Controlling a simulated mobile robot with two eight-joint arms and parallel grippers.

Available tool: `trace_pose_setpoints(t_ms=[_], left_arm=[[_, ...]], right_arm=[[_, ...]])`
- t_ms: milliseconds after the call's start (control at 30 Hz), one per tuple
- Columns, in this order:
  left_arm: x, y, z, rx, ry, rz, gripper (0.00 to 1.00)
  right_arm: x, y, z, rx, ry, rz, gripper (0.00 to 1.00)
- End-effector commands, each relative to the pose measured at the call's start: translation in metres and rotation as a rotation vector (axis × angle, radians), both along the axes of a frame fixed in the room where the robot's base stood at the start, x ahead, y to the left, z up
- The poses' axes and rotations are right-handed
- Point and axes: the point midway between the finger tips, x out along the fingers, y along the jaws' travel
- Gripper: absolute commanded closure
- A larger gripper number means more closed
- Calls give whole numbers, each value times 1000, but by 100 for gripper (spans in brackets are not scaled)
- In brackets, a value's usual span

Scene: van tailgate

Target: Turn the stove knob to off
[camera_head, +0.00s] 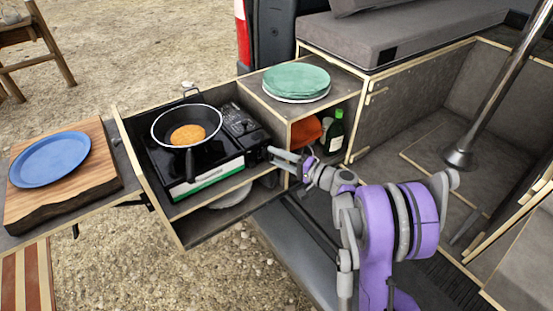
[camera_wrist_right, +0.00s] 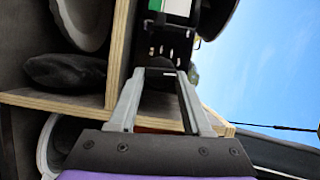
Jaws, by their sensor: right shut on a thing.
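The camping stove (camera_head: 216,174) sits in the pulled-out drawer, with a white and green front. Part of its front also shows in the wrist view (camera_wrist_right: 178,8). My right gripper (camera_head: 273,153) is at the stove's right front end, where its fingers cover the knob in the head view. In the wrist view the two fingertips of this gripper (camera_wrist_right: 160,74) close around a small dark piece, which appears to be the stove knob (camera_wrist_right: 160,71). The knob's mark and angle cannot be made out. My left gripper is not in view.
A black pan (camera_head: 168,124) with a brown patty (camera_head: 188,134) stands on the burner, handle toward the front. Green plates (camera_head: 296,80) are on the cabinet to the right, above a green bottle (camera_head: 335,132). A blue plate (camera_head: 50,160) lies on a wooden board (camera_head: 108,178) at left.

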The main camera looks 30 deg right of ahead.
Motion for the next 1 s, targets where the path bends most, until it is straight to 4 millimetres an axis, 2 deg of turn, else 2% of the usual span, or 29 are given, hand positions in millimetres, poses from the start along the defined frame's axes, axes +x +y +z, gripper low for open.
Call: trace_pose_setpoints(t_ms=[300,733,767,900,1000], left_arm=[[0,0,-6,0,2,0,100],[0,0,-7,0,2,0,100],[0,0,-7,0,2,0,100],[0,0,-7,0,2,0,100],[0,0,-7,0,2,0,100]], right_arm=[[0,0,-2,85,7,-1,100],[0,0,-1,95,8,0,100],[0,0,-1,95,8,0,49],[0,0,-1,94,7,0,24],[0,0,-1,94,7,0,21]])
